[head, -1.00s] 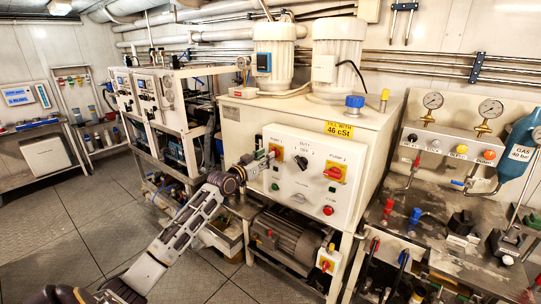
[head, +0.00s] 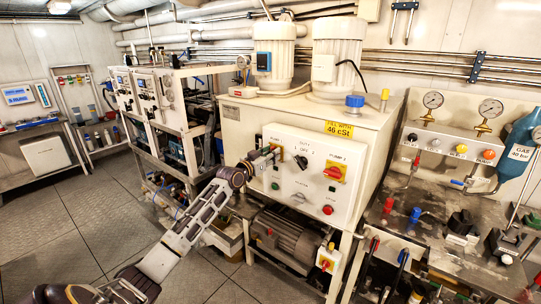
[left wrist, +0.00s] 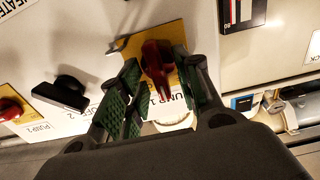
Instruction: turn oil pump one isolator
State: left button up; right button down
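The oil pump one isolator is a red handle on a yellow plate on the white control panel (head: 300,214). In the head view my left gripper (head: 266,155) is at it and covers most of it. In the left wrist view the red isolator handle (left wrist: 157,62) points down the picture between the two green finger pads of my left gripper (left wrist: 154,84). The fingers are open, one on each side of the handle. The left pad stands apart from it; whether the right pad touches it I cannot tell. My right gripper is not in view.
The pump two isolator (head: 334,172), red on yellow, is farther right on the panel. A black duty switch (head: 301,162) sits between the isolators, and it also shows in the left wrist view (left wrist: 68,92). Gauges and a tool bench stand at the right.

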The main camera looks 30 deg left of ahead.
pick_arm(q)
grip_shut()
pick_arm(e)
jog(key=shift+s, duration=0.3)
pick_arm(q)
jog(key=shift+n, duration=0.5)
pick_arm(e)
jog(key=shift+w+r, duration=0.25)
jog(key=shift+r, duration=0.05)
pick_arm(q)
jog(key=shift+a+f+n+p, duration=0.15)
jog(key=shift+n+p, duration=1.05)
jog(key=shift+n, duration=1.65)
jog(key=shift+a+f+n+p, duration=0.1)
jog(key=shift+n+p, duration=1.1)
jog(key=shift+n, duration=1.6)
jog(key=shift+a+f+n+p, duration=0.15)
jog(key=shift+n+p, duration=1.05)
jog(key=shift+n, duration=1.65)
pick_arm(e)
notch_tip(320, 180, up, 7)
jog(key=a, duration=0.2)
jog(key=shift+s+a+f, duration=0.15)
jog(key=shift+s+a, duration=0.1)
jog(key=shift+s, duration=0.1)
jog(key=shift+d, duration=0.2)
